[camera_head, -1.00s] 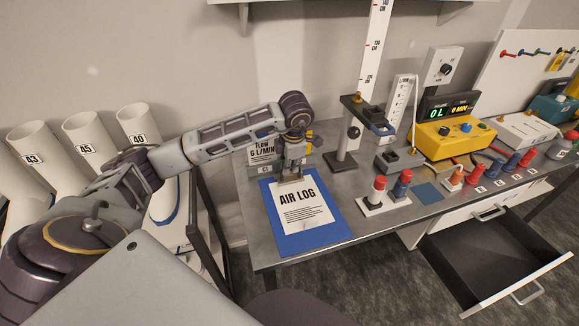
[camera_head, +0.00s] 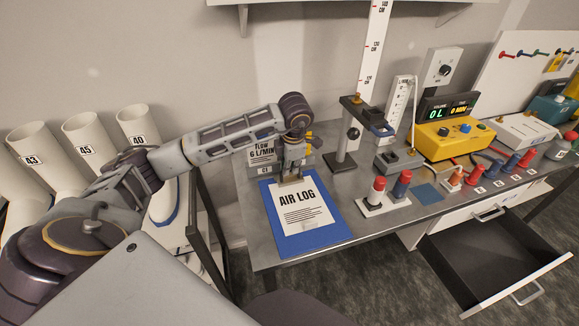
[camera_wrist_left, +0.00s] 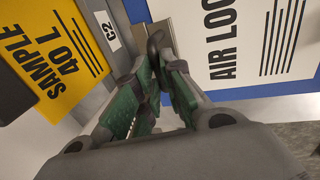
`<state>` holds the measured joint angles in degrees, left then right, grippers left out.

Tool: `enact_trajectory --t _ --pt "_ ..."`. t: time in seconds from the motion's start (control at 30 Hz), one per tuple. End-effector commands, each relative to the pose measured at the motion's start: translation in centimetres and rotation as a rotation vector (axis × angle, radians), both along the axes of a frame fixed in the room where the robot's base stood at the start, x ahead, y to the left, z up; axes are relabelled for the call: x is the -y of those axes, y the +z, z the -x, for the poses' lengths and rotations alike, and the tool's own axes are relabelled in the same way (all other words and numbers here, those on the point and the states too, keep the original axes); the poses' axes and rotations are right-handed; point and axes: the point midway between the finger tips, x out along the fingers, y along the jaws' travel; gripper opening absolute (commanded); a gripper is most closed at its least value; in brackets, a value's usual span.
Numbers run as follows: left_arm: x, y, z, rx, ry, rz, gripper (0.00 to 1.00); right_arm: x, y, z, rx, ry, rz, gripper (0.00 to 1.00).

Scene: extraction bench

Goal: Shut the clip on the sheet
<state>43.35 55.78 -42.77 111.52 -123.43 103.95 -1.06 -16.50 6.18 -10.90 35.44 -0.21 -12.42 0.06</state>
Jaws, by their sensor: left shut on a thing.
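A blue clipboard (camera_head: 325,235) lies on the bench with a white sheet (camera_head: 303,212) marked AIR LOG on it. The sheet also shows in the left wrist view (camera_wrist_left: 235,45). A metal clip (camera_head: 291,181) sits at the board's top edge, and its plate shows beside the sheet in the left wrist view (camera_wrist_left: 190,42). My left gripper (camera_head: 291,173) points down at the clip, shut on it. Its green-padded fingers (camera_wrist_left: 157,45) partly hide the clip, so I cannot tell how far it is closed. My right gripper is not in view.
A flow card (camera_head: 263,152) stands behind the board, and a yellow sample label (camera_wrist_left: 60,50) is close to the fingers. A stand (camera_head: 347,145) and red and blue plugs (camera_head: 379,190) are to the right. A drawer (camera_head: 490,255) hangs open at the front right.

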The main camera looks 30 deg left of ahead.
Motion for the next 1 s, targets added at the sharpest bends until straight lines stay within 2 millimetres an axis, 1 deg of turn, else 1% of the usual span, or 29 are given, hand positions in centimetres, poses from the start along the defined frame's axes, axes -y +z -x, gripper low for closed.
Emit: enact_trajectory --t 0.03,0.07,0.2,0.43,0.53,0.67,0.87,1.0 --pt "0.3 -0.5 0.3 -0.012 -0.005 0.003 0.00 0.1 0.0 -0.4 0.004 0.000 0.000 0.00" --pt "0.3 -0.5 0.3 -0.013 -0.006 0.004 0.13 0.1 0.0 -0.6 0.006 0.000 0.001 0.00" --pt "0.2 -0.4 0.3 -0.010 -0.004 0.003 0.31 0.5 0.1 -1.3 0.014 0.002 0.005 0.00" --pt "0.1 -0.2 0.1 -0.006 -0.002 0.001 0.32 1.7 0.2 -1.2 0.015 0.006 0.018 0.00" --pt "0.1 -0.2 0.1 -0.004 -0.002 0.001 0.32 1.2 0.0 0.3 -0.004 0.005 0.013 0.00" --pt "0.1 0.2 0.1 -0.003 -0.002 0.001 0.32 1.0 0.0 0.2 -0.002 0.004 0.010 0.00" --pt "0.4 1.7 0.3 -0.002 -0.002 0.000 0.32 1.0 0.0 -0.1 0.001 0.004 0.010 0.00" --pt "0.7 3.4 0.5 0.000 -0.003 0.001 0.32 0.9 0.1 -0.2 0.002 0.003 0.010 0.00"
